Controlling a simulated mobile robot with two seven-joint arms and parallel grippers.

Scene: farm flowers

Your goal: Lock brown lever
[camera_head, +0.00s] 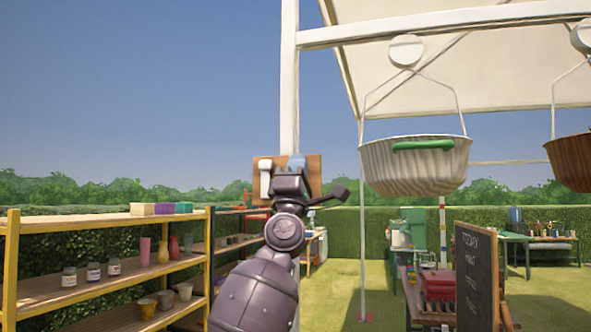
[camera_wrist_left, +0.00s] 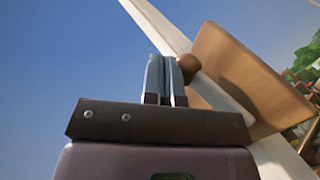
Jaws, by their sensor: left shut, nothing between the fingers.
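A brown board (camera_head: 314,172) is mounted on the white post, and it also shows in the left wrist view (camera_wrist_left: 245,75). A rounded brown knob (camera_wrist_left: 188,66), perhaps the end of the brown lever, shows just right of my fingertips in the wrist view. The rest of that lever cannot be made out, and my gripper may hide it in the head view. A white lever-like part (camera_head: 265,179) is on the board's left side. My left gripper (camera_head: 296,162) is shut and empty in front of the board. In the wrist view its fingertips (camera_wrist_left: 165,70) are close beside the knob; contact is unclear. My right gripper is out of view.
The white post (camera_head: 289,80) rises behind the board. A shelf (camera_head: 110,220) with jars and pots stands at left. A hanging basket (camera_head: 415,167) with a green handle is at right, above a chalkboard (camera_head: 475,275).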

